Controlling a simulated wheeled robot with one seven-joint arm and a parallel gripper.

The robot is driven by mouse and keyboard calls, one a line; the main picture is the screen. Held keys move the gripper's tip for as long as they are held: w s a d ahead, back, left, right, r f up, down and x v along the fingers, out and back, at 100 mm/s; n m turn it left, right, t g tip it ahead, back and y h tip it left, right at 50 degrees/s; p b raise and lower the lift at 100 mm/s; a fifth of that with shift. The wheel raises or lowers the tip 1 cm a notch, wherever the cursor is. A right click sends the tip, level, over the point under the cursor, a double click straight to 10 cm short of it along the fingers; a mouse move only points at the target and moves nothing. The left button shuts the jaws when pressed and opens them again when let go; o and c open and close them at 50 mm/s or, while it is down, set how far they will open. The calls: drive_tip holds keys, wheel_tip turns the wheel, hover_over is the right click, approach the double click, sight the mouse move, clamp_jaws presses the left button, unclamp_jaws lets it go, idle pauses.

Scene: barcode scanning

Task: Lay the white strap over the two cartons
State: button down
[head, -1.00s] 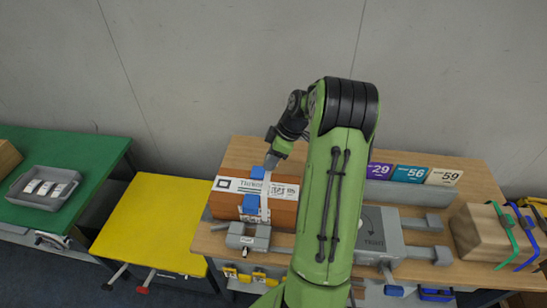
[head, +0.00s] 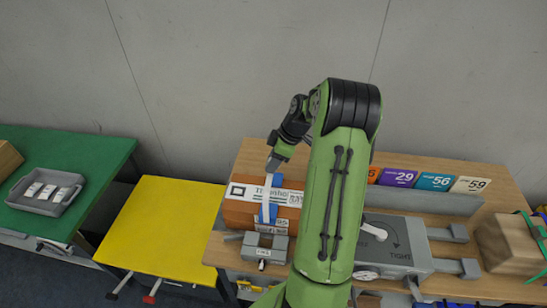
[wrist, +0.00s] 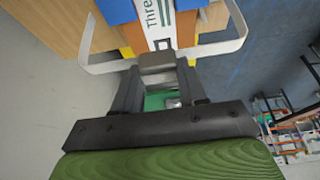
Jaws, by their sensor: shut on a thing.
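My gripper (head: 272,166) is shut on the white strap (head: 267,196) above the brown cartons (head: 239,213). The strap hangs down in front of the cartons, in line with the blue corner pieces (head: 277,180). In the wrist view, my gripper (wrist: 158,62) pinches the strap's middle, and the strap (wrist: 103,67) spreads to both sides with its ends bent away. A blue and orange surface with a white "Thre..." label (wrist: 155,20) shows beyond it. My arm hides the cartons' right end. I cannot tell where one carton meets the other.
A grey clamp block (head: 262,250) stands at the cartons' front. A grey device (head: 400,243) with a white lever and a "TIGHT" mark is to the right. Numbered cards (head: 435,181) stand behind it. A yellow table (head: 160,225) on the left is clear.

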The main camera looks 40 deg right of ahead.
wheel_tip(320, 180, down, 13)
drive_tip(key=b, duration=0.9)
drive_tip(key=shift+r+b, duration=0.2)
drive_tip(key=shift+b, duration=0.2)
drive_tip(key=shift+r, duration=0.1)
drive_tip(key=c, duration=0.5)
unclamp_jaws()
drive_tip(key=shift+c, duration=0.2)
drive_tip(key=p+v, duration=0.2)
drive_tip(key=v, duration=1.3)
drive_tip(key=shift+s+r+p, duration=0.2)
drive_tip(key=shift+r+p, duration=0.15)
drive_tip(key=shift+p, duration=0.05)
